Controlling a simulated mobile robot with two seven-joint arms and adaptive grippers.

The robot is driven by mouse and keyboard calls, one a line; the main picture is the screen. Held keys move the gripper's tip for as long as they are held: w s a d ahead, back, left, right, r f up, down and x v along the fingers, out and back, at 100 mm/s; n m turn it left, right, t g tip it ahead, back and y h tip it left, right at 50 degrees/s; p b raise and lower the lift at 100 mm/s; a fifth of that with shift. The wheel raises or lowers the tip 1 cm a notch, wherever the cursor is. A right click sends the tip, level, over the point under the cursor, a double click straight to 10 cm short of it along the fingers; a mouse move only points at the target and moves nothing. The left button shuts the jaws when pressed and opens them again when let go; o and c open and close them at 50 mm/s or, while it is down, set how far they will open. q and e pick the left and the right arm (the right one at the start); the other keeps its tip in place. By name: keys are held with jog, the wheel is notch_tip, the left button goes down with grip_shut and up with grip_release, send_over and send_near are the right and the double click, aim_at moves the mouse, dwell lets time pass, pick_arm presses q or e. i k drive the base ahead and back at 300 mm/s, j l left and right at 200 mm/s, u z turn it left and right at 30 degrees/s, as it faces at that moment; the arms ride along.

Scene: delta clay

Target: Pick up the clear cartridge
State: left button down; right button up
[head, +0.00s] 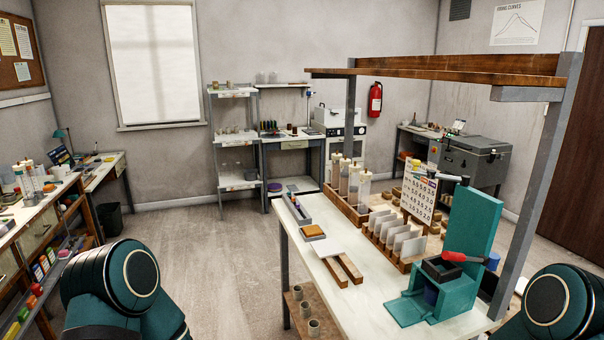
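Several upright cylindrical cartridges stand in a wooden rack (350,212) at the back left of the workbench. The front-right one looks clear (364,190), with a pale cap. The tubes beside it look tan or filled (354,182). More clear-looking tubes with pale caps (20,182) stand on the left-hand table. At this size I cannot tell for certain which are empty. Neither of my grippers is in view; only teal arm links show at the lower left and lower right corners.
The workbench (345,315) carries a teal press (470,235) with a red handle, a rack of pale tiles (395,240), a number board (419,194) and wooden bars (340,268). An overhead wooden shelf (450,75) spans it. The floor (220,250) to its left is clear.

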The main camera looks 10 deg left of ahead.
aim_at(335, 165)
jog(key=i+j+u, duration=0.65)
jog(key=i+j, duration=0.35)
jog(key=i, duration=0.3)
jog(key=i+j+u, duration=0.15)
jog(key=i, duration=0.3)
jog(key=i+j, duration=0.15)
jog(key=i, duration=1.8)
jog(key=i+z, duration=0.1)
jog(key=i, duration=0.65)
jog(key=i+j+z, duration=0.15)
jog(key=i, duration=0.55)
jog(key=i+z, duration=0.25)
jog(key=z, duration=0.2)
jog(key=i+z, duration=0.25)
jog(key=z, duration=0.2)
jog(key=i+j+z, duration=0.2)
jog(key=z, duration=0.25)
jog(key=i+z, duration=0.15)
jog(key=z, duration=0.35)
jog(key=i+z, duration=0.2)
jog(key=z, duration=0.3)
jog(key=i+j+z, duration=0.15)
jog(key=z, duration=0.3)
